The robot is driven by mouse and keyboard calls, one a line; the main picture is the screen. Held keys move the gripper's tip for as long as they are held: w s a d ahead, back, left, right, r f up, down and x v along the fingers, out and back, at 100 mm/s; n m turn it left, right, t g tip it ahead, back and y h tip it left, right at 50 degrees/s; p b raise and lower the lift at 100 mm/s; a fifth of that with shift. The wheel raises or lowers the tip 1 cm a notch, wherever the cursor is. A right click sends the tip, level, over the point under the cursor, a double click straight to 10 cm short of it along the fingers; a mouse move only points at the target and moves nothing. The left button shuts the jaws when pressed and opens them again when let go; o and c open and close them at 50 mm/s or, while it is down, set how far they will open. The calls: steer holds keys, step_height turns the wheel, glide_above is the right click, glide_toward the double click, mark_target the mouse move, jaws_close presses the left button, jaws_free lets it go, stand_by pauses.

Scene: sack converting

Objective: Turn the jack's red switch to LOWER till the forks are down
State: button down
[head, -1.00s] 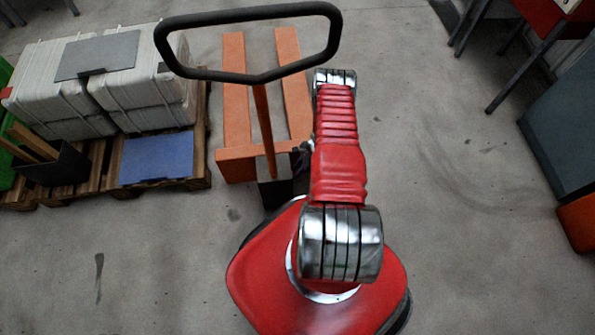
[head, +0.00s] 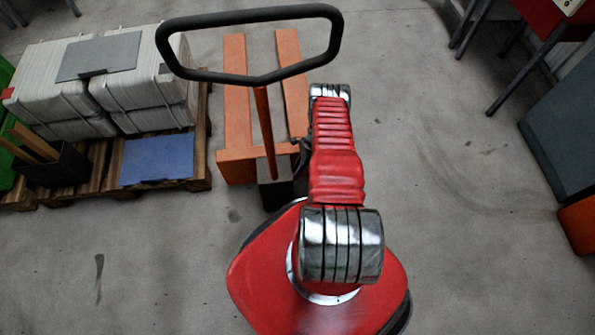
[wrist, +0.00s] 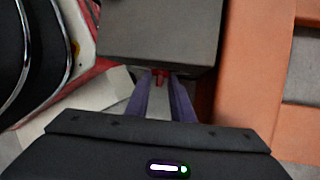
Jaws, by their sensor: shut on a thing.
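The orange pallet jack stands beyond my base; its two forks (head: 237,90) lie over the floor and its black loop handle (head: 252,16) rises on an orange shaft. In the wrist view the jack's dark grey housing (wrist: 160,35) is at the top, with the small red switch (wrist: 160,76) at its lower edge. My gripper (wrist: 160,82) is shut on the red switch, its two fingers on either side of it. Most of the switch is hidden between the fingertips, and its setting cannot be read. In the head view my arm hides the gripper and switch.
A wooden pallet (head: 198,180) left of the jack bears wrapped white sacks (head: 148,85), a blue sheet (head: 157,159) and a black bin (head: 55,168). Table legs and a grey-blue panel (head: 560,140) stand at the right. The floor between is clear.

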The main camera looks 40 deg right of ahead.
steer(key=shift+w+f, duration=0.1)
steer(key=c, duration=1.9)
jaws_free()
steer(key=shift+o, duration=0.2)
steer(key=shift+d, duration=0.1)
steer(key=v, duration=1.3)
steer(key=shift+r, duration=0.3)
steer(key=shift+d, duration=0.1)
